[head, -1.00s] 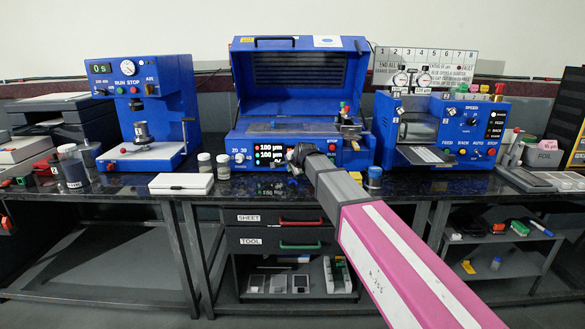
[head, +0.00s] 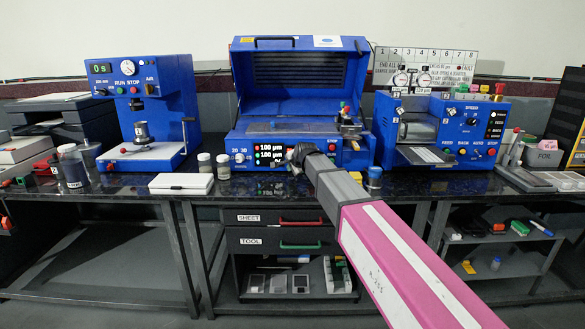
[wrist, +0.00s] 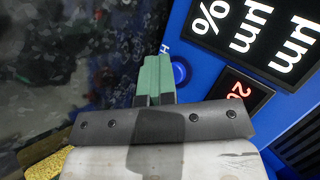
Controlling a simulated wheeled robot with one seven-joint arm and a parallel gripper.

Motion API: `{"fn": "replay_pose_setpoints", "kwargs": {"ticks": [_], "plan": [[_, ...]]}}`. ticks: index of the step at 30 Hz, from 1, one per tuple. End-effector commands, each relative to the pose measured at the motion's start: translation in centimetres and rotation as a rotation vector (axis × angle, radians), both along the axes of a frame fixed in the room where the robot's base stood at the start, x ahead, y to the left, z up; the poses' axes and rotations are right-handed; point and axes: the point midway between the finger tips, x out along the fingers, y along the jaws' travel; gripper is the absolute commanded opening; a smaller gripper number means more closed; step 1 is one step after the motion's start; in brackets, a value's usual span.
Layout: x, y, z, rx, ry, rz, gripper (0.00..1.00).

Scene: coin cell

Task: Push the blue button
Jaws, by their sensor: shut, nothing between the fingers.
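The blue button (wrist: 180,73) is a round raised button on the blue front panel of the middle machine (head: 258,127), in the wrist view. My gripper (wrist: 152,68) has its green fingertips together just left of the button, with nothing between them. From this angle I cannot tell whether they touch it. In the head view my gripper (head: 292,157) is at the machine's front, right of its display (head: 270,150), and my arm hides the button there.
A red button (head: 356,145) sits farther right on the same panel. A blue-lidded jar (head: 374,178) stands on the dark bench right of my arm. White-capped vials (head: 204,163) and a white box (head: 181,184) stand to the left. Blue machines flank the middle one.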

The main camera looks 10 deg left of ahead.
Motion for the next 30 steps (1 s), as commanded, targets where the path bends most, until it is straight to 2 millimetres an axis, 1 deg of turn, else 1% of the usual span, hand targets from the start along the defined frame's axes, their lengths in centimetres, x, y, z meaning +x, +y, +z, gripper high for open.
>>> {"fn": "replay_pose_setpoints", "kwargs": {"ticks": [8,11,30], "plan": [[-0.1,0.0,0.1,0.000,-0.001,-0.001,0.00],[-0.4,-0.1,0.0,0.000,-0.001,-0.001,0.00],[-5.6,-1.4,0.0,0.001,0.001,0.000,0.00]]}}
